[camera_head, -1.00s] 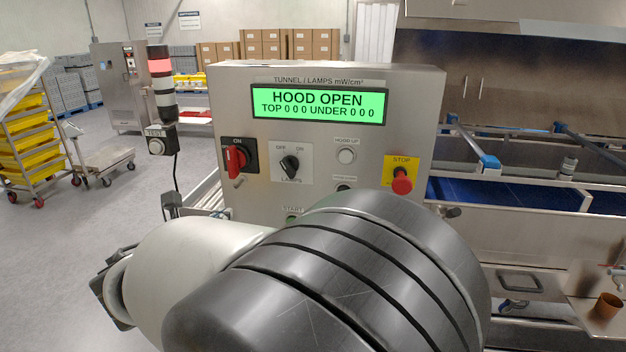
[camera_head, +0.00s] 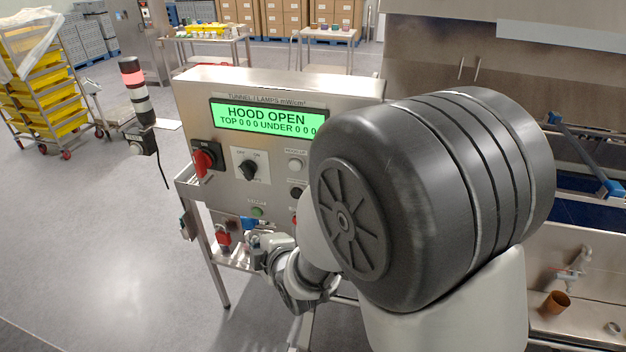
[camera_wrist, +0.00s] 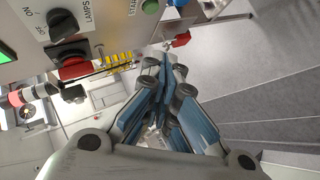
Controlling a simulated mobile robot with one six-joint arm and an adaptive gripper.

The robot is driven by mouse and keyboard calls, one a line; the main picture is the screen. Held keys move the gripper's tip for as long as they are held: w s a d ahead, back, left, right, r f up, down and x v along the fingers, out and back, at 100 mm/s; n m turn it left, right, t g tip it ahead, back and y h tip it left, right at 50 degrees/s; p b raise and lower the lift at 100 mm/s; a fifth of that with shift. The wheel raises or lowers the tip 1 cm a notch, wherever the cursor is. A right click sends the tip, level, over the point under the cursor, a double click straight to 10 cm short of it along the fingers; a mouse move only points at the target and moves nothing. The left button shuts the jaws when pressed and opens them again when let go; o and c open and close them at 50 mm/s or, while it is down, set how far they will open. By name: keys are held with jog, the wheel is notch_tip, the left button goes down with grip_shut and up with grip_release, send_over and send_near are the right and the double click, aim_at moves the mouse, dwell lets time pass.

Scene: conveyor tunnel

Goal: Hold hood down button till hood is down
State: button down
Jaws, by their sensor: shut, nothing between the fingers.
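The control panel (camera_head: 190,105) has a lit green display (camera_head: 268,117) reading HOOD OPEN, TOP 0 0 0 UNDER 0 0 0. The white hood-up button (camera_head: 295,163) shows beside my arm, with the black hood-down button (camera_head: 296,193) just below it. Its label is too small to read. My gripper (camera_head: 252,241) is low, below the green start button (camera_head: 257,212), and apart from the hood-down button. In the wrist view my gripper (camera_wrist: 167,78) has its blue-padded fingers together and empty. The hood-down button does not show there.
A red rotary switch (camera_head: 204,158) and lamps knob (camera_head: 248,170) are on the panel's left. My arm hides the panel's right side, most of the stop button included. A red fixture (camera_head: 223,238) sits low near my gripper.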

aim_at(297, 193)
jog(key=shift+m+t+h, duration=0.4)
jog(key=shift+m+t, duration=0.3)
jog(key=shift+m, duration=0.1)
jog(key=d+r, duration=0.1)
jog(key=d, duration=0.1)
jog(key=w+d+r, duration=0.1)
jog(key=shift+d+r+p, duration=0.15)
jog(key=shift+d+p, duration=0.15)
jog(key=shift+d, duration=0.05)
jog(key=shift+w, duration=0.15)
jog(key=w+d+p, duration=0.1)
jog(key=w+d, duration=0.2)
jog(key=w, duration=0.5)
jog(key=shift+w, duration=0.15)
dwell(0.5)
jog(key=shift+w+d, duration=0.15)
jog(key=shift+w, duration=0.15)
